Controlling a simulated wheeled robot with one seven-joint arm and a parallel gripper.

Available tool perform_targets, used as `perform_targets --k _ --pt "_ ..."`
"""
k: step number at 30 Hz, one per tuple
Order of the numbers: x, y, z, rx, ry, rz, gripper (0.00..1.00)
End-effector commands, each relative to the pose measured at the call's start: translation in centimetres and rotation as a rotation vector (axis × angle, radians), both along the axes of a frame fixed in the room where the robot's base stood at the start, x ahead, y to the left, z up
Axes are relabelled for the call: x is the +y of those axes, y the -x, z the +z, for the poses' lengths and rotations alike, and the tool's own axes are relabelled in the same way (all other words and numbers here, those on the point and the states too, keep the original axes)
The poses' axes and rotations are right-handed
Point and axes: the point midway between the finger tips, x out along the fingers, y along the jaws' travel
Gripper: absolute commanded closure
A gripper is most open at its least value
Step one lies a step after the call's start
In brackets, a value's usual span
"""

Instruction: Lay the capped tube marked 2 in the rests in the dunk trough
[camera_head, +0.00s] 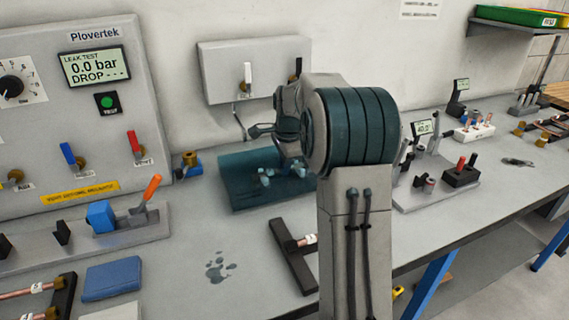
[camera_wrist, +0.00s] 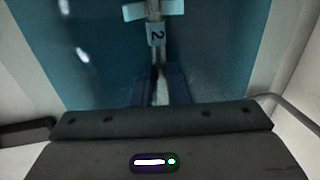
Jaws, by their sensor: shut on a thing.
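The capped tube (camera_wrist: 157,58) runs up the middle of the wrist view, with a pale blue tag marked 2 (camera_wrist: 157,35) on it. My gripper (camera_wrist: 161,88) is shut on the tube, its fingers either side of the near part. The dunk trough (camera_head: 228,180) with teal water stands at the middle of the bench, and it fills the wrist view behind the tube (camera_wrist: 95,60). A pale blue rest (camera_wrist: 135,12) shows beside the tube's far part. I cannot tell whether the tube touches it.
A leak-test panel (camera_head: 85,100) and a fixture with a blue block (camera_head: 101,216) stand left. A dark rack (camera_head: 291,258) with a tagged tube lies in front of the trough. A grey fixture plate (camera_head: 435,190) stands right. Bench near the wet patch (camera_head: 218,268) is mostly clear.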

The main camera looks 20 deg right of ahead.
Motion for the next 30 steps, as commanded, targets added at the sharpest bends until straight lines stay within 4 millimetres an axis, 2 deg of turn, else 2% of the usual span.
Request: perform_targets --k 1,2,3,4,5,13,17,20,30 --pt "0.0 0.0 -0.1 0.0 0.0 0.0 1.0" --pt "0.0 0.0 -0.1 0.0 0.0 0.0 0.84" --pt "0.0 0.0 -0.1 0.0 0.0 0.0 0.73" --pt "0.0 0.0 -0.1 0.0 0.0 0.0 0.64" --pt "0.0 0.0 -0.1 0.0 0.0 0.0 0.61" --pt "0.0 0.0 0.0 0.0 0.0 0.0 0.61" --pt "0.0 0.1 1.0 -0.002 0.001 0.0 0.61" --pt "0.0 0.5 2.7 -0.004 0.002 -0.001 0.61" --pt "0.0 2.0 10.2 -0.003 0.001 0.0 0.61"
